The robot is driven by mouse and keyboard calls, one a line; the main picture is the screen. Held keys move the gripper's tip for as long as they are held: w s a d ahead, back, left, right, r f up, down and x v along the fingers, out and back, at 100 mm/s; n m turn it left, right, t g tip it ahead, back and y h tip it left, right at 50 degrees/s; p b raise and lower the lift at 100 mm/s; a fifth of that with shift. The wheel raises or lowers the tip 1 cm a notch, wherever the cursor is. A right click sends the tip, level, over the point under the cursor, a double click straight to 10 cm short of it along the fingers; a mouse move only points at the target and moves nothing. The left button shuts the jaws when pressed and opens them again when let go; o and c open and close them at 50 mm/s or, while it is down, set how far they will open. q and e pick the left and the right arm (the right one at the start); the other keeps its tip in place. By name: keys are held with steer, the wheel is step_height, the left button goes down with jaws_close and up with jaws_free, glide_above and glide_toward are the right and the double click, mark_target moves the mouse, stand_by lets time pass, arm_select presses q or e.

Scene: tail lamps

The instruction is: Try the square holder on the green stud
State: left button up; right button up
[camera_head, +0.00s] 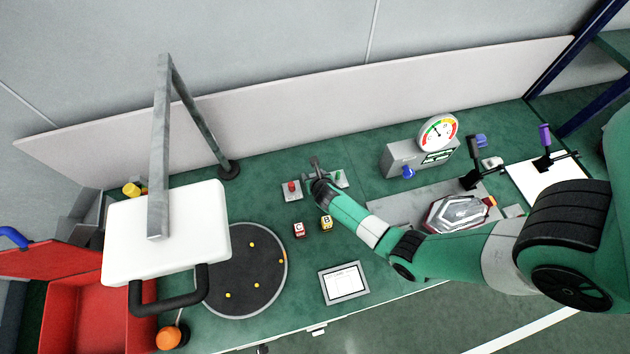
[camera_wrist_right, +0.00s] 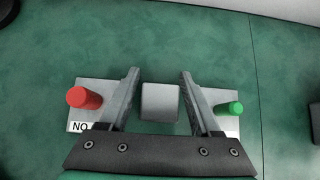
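In the right wrist view my right gripper (camera_wrist_right: 160,74) is open. Its two fingers stand either side of a plain grey square block (camera_wrist_right: 160,102), with a narrow gap on each side. This block may be the square holder; I cannot tell for sure. A green stud (camera_wrist_right: 236,107) stands on a light plate right of the fingers. A red stud (camera_wrist_right: 84,98) stands on a plate marked "NO" to the left. In the head view my right gripper (camera_head: 316,166) is between the red stud (camera_head: 291,187) and the green stud (camera_head: 339,175); its arm partly hides the green plate. My left gripper is not in view.
Two lettered cubes, a red one (camera_head: 299,230) and a yellow one (camera_head: 327,223), lie in front. A tablet (camera_head: 344,283) and a dark round disc (camera_head: 240,285) are nearer the front. A gauge box (camera_head: 402,158) stands right, a white panel (camera_head: 165,225) left.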

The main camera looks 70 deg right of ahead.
jaws_close()
